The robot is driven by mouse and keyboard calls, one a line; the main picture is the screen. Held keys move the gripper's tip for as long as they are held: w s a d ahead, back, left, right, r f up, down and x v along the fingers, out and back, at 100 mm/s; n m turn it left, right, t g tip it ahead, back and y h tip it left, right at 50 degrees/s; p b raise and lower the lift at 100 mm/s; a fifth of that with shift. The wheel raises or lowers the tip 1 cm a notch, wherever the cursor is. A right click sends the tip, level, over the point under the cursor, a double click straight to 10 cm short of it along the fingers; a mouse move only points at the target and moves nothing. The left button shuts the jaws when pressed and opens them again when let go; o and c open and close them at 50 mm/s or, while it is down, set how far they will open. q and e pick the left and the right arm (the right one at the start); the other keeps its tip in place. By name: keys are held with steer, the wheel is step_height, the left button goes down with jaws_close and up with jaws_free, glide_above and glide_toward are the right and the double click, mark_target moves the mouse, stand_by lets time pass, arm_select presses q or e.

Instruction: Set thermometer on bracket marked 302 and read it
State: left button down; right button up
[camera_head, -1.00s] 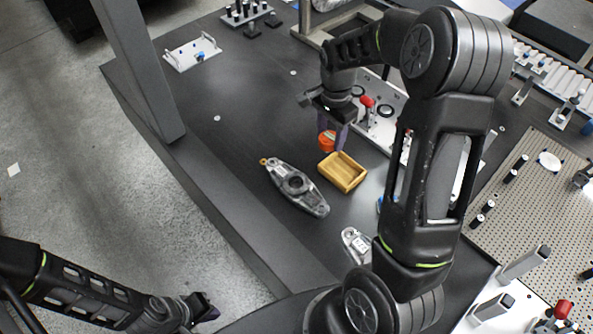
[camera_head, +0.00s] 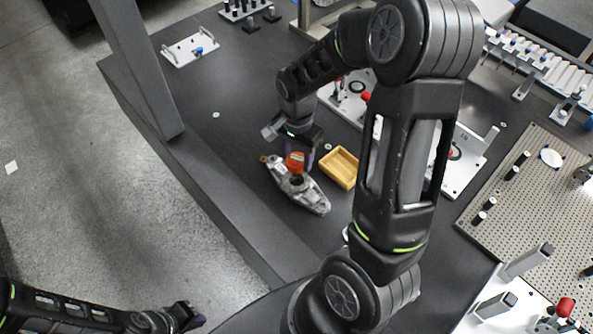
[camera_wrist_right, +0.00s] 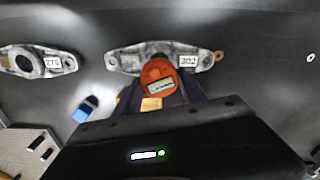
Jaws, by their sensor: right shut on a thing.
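The thermometer (camera_head: 295,161), an orange round body with a small pale display, is in my right gripper (camera_head: 300,155). In the right wrist view the thermometer (camera_wrist_right: 160,82) sits between the dark fingers of that gripper (camera_wrist_right: 160,92), shut on it. A grey cast bracket (camera_head: 309,195) lies just below it on the dark table. In the right wrist view the bracket (camera_wrist_right: 128,61) has a label that looks like 302, and the thermometer overlaps its middle. I cannot tell whether they touch. The display is too small to read. My left gripper (camera_head: 188,318) is low at left, away from the bracket; its jaws are unclear.
A yellow tray (camera_head: 340,168) stands just right of the bracket. A second bracket (camera_wrist_right: 17,61) with another label lies left in the right wrist view, near a blue part (camera_wrist_right: 86,108). Fixture plates (camera_head: 352,99) stand behind. The table left of the bracket is clear.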

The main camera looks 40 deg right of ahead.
mark_target(297, 158)
steer(key=shift+f, duration=0.95)
steer(key=shift+f, duration=2.05)
steer(key=shift+f, duration=0.2)
steer(key=o, duration=1.4)
steer(key=shift+r, duration=0.1)
step_height(297, 158, up, 12)
steer(key=shift+r, duration=0.1)
